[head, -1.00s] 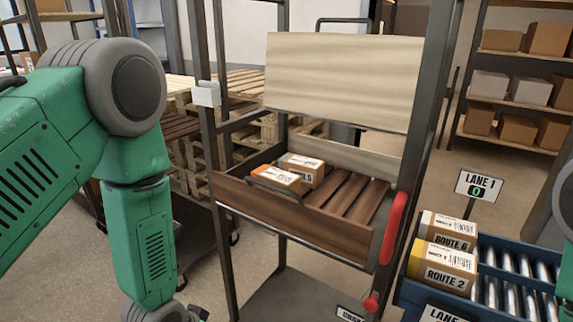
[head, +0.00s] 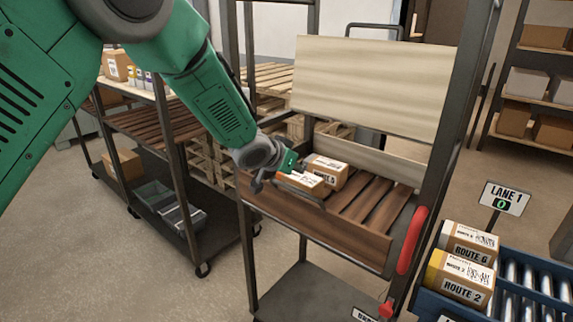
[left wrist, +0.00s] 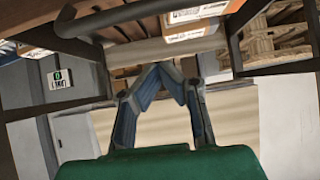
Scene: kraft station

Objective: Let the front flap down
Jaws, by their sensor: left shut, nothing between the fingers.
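The front flap (head: 322,232) is a brown wooden panel, standing upright along the front of a slatted tray in a dark metal frame. A dark bar handle (head: 305,198) is on it; the handle also shows at the top of the left wrist view (left wrist: 120,15). My left gripper (head: 278,172) is at the handle's left end, partly hidden by its own wrist. In the left wrist view, its blue-grey fingers (left wrist: 160,70) come together with nothing between them, apart from the handle. I cannot tell whether it touches the flap. My right gripper is not in view.
Two cartons (head: 327,172) lie in the tray behind the flap. A pale board (head: 372,85) hangs above. A red handle (head: 411,240) is on the right post. Boxes (head: 462,280) stand by the roller lane (head: 530,290) at right. A cart (head: 175,225) stands at left.

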